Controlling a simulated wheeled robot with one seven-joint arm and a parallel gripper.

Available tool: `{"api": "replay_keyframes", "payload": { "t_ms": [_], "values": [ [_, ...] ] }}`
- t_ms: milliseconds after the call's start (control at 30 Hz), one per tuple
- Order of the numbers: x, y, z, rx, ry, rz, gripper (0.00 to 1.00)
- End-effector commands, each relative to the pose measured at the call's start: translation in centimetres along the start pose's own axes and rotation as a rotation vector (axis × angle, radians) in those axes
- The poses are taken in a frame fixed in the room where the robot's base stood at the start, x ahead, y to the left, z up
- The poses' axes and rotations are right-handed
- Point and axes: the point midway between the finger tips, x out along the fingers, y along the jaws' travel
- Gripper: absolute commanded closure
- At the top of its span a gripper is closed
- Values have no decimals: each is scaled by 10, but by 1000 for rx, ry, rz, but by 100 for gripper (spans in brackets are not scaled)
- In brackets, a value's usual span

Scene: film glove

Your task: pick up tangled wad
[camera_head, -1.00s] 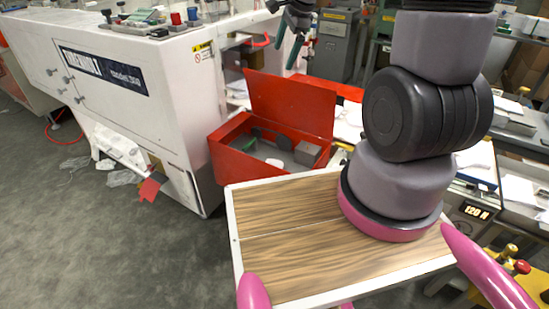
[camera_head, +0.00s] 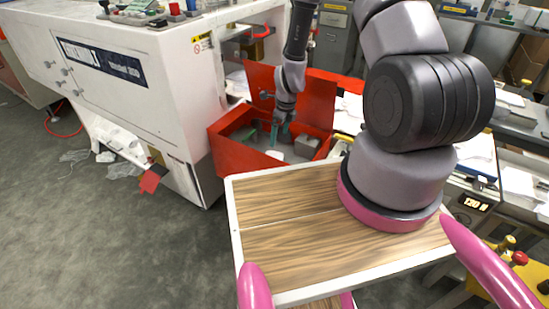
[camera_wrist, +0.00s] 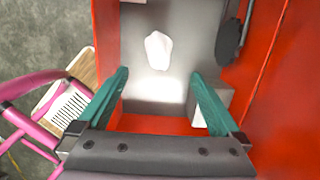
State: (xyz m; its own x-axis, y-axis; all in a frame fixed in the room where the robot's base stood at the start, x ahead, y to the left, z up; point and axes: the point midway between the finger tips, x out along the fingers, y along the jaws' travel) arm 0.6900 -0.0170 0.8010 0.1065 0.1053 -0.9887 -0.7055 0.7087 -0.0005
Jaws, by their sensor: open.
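A small white crumpled lump (camera_wrist: 158,50), which looks like the wad, lies on the grey floor of the open red box (camera_wrist: 105,40). I cannot make out any tangle in it. In the head view a small white thing (camera_head: 275,154) shows near the front wall of the red box (camera_head: 240,160). My gripper (camera_head: 280,136) is over the box, pointing down into it. In the wrist view my gripper (camera_wrist: 160,76) is open, its two green fingers wide apart with nothing between them. The lump is beyond the fingertips, about midway between them.
A grey block (camera_wrist: 218,103) is close by the right finger. A dark object (camera_wrist: 230,42) lies along the lid side of the box. The raised red lid (camera_head: 315,98) stands behind my gripper. A white machine (camera_head: 180,90) is to the left.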

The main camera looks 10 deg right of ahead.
Motion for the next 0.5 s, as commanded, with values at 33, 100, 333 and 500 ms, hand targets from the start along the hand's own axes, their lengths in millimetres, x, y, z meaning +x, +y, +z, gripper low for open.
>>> {"api": "replay_keyframes", "payload": {
  "t_ms": [33,100,333,500],
  "values": [
    [9,1,-1,1,3,2,0],
    [21,1,-1,1,3,3,0],
    [47,1,0,-1,1,2,0],
    [62,3,2,-4,1,1,0]
  ]
}}
